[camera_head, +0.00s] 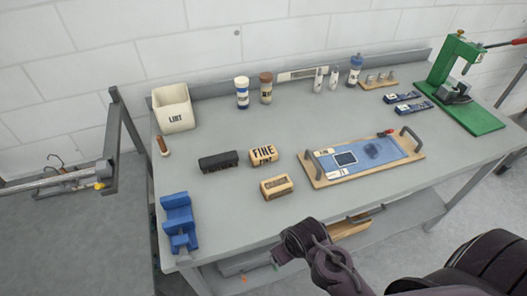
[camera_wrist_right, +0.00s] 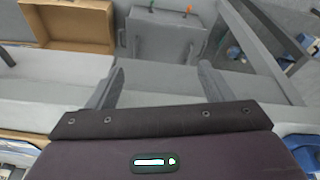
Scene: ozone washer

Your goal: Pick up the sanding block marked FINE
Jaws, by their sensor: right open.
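The sanding block marked FINE (camera_head: 263,154) is tan with dark lettering and sits on the grey workbench (camera_head: 225,215), left of its middle. A black-topped brush or block (camera_head: 218,162) lies just left of it. Another tan block (camera_head: 277,187) lies in front of it. My right gripper (camera_head: 277,257) is at the front edge of the bench, apart from the FINE block and nearer the camera. In the right wrist view its two fingers (camera_wrist_right: 161,85) are spread with nothing between them. The FINE block does not show in that view. My left gripper is not in view.
A blue vise (camera_head: 178,222) stands at the front left corner, and a LINT bin (camera_head: 173,108) at the back left. A board with a blue pad (camera_head: 365,156) lies right of the blocks. A green press (camera_head: 457,83) stands far right. The bench front left of centre is clear.

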